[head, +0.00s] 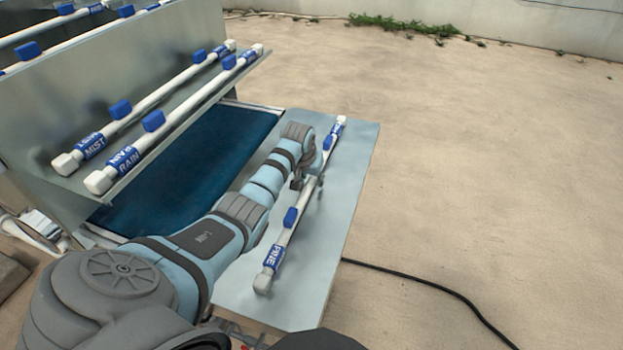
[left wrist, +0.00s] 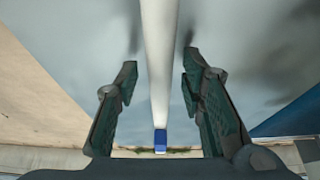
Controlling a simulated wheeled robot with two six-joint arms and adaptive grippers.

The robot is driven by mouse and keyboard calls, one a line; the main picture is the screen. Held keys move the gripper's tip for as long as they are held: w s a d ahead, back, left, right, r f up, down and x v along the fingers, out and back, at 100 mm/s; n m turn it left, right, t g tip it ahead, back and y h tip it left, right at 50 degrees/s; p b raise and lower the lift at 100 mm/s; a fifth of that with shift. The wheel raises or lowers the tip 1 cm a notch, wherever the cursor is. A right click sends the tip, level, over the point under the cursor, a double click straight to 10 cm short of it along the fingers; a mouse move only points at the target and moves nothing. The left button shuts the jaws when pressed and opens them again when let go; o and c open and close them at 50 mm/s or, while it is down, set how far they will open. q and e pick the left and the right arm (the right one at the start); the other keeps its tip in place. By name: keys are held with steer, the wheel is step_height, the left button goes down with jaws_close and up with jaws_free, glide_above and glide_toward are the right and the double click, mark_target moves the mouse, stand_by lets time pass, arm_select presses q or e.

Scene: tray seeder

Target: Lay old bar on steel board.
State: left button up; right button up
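A white bar (head: 285,236) with blue labels, one reading PINE, lies lengthwise along the steel board (head: 351,170) in the head view. In the left wrist view the bar (left wrist: 159,60) runs between the two fingers. My left gripper (head: 308,186) is over the bar's middle, one finger on each side. In the left wrist view my left gripper (left wrist: 160,85) is open, with a clear gap between the bar and each finger. The board (left wrist: 225,40) shows behind the fingers. My right gripper is not in view.
Left of the board, a metal shelf (head: 190,105) carries two white bars, MIST (head: 150,103) and RAIN (head: 190,108). A dark blue bed (head: 200,160) lies below it. More bars show at top left. A black cable (head: 425,284) crosses the open sandy ground at right.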

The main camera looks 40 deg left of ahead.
arm_select(q)
steer(key=p+v, duration=0.4)
steer(key=v, duration=0.8)
steer(key=shift+r, duration=0.1)
